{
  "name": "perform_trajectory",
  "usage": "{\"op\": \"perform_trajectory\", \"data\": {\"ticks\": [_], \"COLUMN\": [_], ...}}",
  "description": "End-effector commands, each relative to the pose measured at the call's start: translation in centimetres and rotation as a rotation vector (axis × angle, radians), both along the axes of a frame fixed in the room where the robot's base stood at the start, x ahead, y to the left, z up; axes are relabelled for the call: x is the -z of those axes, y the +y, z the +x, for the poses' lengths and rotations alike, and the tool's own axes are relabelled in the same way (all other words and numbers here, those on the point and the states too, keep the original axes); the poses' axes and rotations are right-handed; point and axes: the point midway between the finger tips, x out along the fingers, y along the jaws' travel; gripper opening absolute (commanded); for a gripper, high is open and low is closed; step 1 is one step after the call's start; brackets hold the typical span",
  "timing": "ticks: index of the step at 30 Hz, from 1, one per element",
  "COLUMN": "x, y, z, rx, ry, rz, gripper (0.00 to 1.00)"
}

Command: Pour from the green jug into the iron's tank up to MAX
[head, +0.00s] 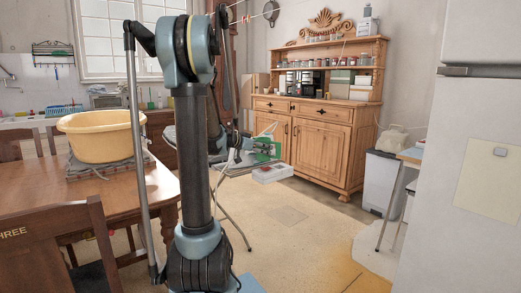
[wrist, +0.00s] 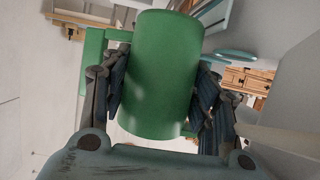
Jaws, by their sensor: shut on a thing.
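The green jug (head: 266,148) is between the fingers of my gripper (wrist: 161,88). In the wrist view the jug (wrist: 160,70) fills the middle, with dark fingers pressed on both sides and a green handle-like part at the left. In the head view it is above the far end of the ironing board (head: 232,169), partly covered by the fingers. I cannot make out the iron clearly, nor its tank or MAX mark; my arm blocks part of the board. The jug's contents do not show.
A white box (head: 271,174) with a red mark is at the board's right end. A wooden table (head: 125,205) bears a yellow tub (head: 101,136) at left. A dresser (head: 321,139) with jars stands behind. A white bin (head: 380,180) and fridge (head: 455,180) are at right. The middle floor is clear.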

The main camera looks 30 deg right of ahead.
Motion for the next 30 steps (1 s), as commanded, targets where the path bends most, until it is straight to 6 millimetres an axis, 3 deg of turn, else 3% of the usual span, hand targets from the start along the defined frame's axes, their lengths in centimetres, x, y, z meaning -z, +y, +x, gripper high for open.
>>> {"op": "perform_trajectory", "data": {"ticks": [30], "x": [-3.0], "y": [-0.7], "z": [-1.3], "rx": [0.002], "ry": [0.431], "rz": [-0.208], "gripper": [0.00]}}
